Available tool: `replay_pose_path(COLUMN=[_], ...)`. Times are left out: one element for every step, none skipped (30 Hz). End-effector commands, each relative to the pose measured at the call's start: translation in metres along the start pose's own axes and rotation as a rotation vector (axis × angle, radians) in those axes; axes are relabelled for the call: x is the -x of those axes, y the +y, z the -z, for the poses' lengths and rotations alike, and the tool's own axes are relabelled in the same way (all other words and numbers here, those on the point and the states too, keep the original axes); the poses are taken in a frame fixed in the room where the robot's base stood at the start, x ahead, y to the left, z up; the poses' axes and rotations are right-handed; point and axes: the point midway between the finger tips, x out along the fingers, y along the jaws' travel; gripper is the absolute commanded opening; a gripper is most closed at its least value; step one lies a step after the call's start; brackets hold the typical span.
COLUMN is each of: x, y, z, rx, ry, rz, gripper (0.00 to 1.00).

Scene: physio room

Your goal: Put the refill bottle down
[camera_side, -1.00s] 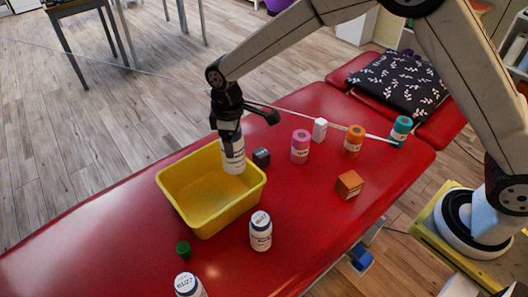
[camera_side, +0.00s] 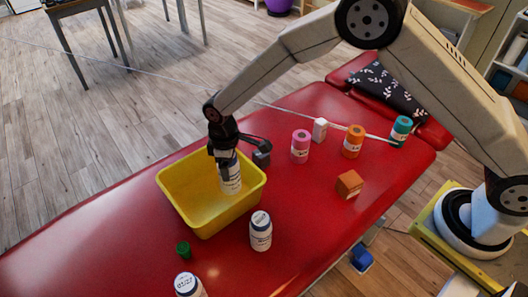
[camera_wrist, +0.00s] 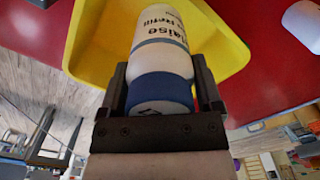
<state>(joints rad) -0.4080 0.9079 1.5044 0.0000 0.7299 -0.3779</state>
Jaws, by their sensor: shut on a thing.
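The refill bottle (camera_side: 231,178) is white with a blue cap and dark print. My gripper (camera_side: 224,156) is shut on it near the cap and holds it upright at the yellow tub (camera_side: 248,208), its lower part inside the tub's outline. In the wrist view the bottle (camera_wrist: 160,60) lies between my two fingers (camera_wrist: 160,95), blue cap nearest the camera, with the yellow tub (camera_wrist: 90,40) around it. I cannot tell whether the bottle touches the tub's floor.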

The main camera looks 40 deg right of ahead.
Motion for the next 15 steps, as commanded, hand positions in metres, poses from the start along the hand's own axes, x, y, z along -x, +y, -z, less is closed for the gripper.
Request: replay_pose_path(x=[-0.011,-0.016,-0.023,-0.028,-0.033,-0.038,-0.042,-0.045,-0.048,-0.050,-0.052,-0.053,-0.054,-0.054,-0.055], y=[0.000,0.000,0.000,0.000,0.000,0.000,0.000,0.000,0.000,0.000,0.000,0.000,0.000,0.000,0.000], z=[-0.001,0.000,0.000,0.000,0.000,0.000,0.000,0.000,0.000,0.001,0.001,0.001,0.001,0.001,0.001], rx=[0.000,0.000,0.000,0.000,0.000,0.000,0.000,0.000,0.000,0.000,0.000,0.000,0.000,0.000,0.000], ry=[-0.002,-0.002,-0.002,-0.001,-0.001,0.000,0.000,-0.001,0.001,0.001,0.002,0.002,0.002,0.002,0.002], rz=[0.001,0.001,0.001,0.000,0.000,0.000,0.000,0.000,0.000,0.000,-0.001,-0.001,-0.001,-0.001,-0.001], gripper=[0.07,0.07,0.07,0.07,0.07,0.07,0.07,0.07,0.07,0.07,0.07,0.07,0.07,0.07,0.07])
